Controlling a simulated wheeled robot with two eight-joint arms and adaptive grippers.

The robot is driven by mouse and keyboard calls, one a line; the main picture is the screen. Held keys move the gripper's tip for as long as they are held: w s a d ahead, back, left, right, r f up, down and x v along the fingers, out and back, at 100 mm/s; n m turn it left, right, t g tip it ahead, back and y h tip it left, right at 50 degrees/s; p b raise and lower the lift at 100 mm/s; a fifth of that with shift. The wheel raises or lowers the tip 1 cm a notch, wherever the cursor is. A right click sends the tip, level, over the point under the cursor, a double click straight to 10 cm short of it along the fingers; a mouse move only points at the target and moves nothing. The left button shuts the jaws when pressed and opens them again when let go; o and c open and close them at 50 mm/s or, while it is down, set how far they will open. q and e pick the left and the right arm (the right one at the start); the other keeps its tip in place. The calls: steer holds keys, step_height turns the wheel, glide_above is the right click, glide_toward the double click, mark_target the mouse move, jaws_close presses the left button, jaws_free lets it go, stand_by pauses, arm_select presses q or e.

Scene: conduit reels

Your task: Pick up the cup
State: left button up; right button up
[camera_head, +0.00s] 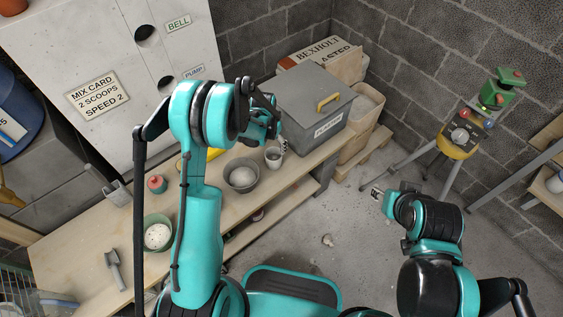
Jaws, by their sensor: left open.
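A small grey cup (273,157) stands on the wooden bench, beside the bowl with pale contents. My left gripper (278,138) is open, above and close to the cup; its fingers are small and partly hidden by my wrist, so I cannot tell whether they touch the cup. My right gripper (377,191) is over the floor to the right, away from the bench, and its finger gap is too small to read.
The grey bowl (241,175) is left of the cup. A grey lidded box (312,98) with a yellow handle stands behind it. A green bowl (158,232), a red-topped jar (157,184) and a scoop (114,268) are farther left. A yellow-and-green tripod device (459,138) stands right.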

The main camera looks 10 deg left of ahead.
mark_target(273, 156)
arm_select(q)
steer(key=f, duration=0.1)
steer(key=f+b, duration=0.1)
steer(key=f, duration=0.1)
steer(key=shift+w+d, duration=0.1)
steer(key=shift+d, duration=0.1)
step_height(273, 156, down, 6)
steer(key=b, duration=0.3)
steer(key=shift+w+d+r, duration=0.1)
steer(key=shift+w, duration=0.05)
steer(key=shift+r, duration=0.1)
steer(key=c, duration=1.3)
